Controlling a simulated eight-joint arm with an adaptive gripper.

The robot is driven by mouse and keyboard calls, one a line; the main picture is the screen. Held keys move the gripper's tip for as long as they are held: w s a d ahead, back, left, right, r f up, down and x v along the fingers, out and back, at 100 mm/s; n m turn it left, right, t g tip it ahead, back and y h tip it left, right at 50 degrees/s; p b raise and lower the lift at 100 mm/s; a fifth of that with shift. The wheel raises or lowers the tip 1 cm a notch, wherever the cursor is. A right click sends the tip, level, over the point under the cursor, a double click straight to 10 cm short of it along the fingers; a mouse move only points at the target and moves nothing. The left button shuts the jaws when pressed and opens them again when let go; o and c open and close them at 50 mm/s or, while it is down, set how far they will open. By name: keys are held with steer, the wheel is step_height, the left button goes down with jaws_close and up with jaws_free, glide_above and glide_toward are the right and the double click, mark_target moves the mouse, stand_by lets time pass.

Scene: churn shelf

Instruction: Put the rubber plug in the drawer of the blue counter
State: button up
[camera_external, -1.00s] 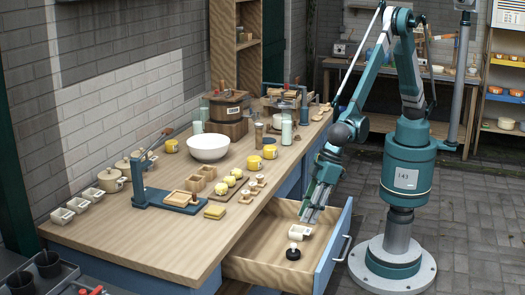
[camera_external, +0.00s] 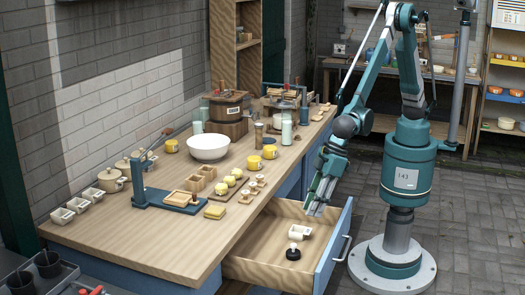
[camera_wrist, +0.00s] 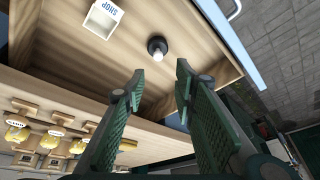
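The drawer (camera_external: 262,252) of the blue counter (camera_external: 210,284) stands pulled open. A black round piece with a pale knob, which looks like the rubber plug (camera_external: 293,254), rests on the drawer's wooden floor. In the wrist view the plug (camera_wrist: 157,47) lies beyond my fingertips, apart from them. My gripper (camera_external: 315,209) hangs over the drawer near its right-hand far corner, pointing down. In the wrist view the two green fingers of my gripper (camera_wrist: 160,78) are spread, with nothing between them.
A small white box (camera_external: 299,232) marked SHOP shares the drawer with the plug. The wooden countertop (camera_external: 160,240) above holds a white bowl (camera_external: 208,147), yellow mugs (camera_external: 270,152), a blue press frame (camera_external: 160,197) and small wooden boxes. The drawer front (camera_external: 336,248) faces the paved floor.

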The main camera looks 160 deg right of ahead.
steer(key=s+a+r+n+t+y, duration=0.15)
steer(key=s+a+r+n, duration=0.35)
steer(key=s+a+r, duration=1.4)
steer(key=s+a+n+t, duration=0.1)
steer(key=s+a, duration=0.4)
steer(key=s, duration=1)
steer(key=s+a+n+t+y, duration=0.1)
steer(key=s+a+n, duration=0.2)
steer(key=s, duration=1.3)
steer(key=a, duration=0.3)
steer(key=shift+s+n, duration=0.25)
steer(key=shift+n, duration=0.15)
steer(key=shift+y, duration=0.25)
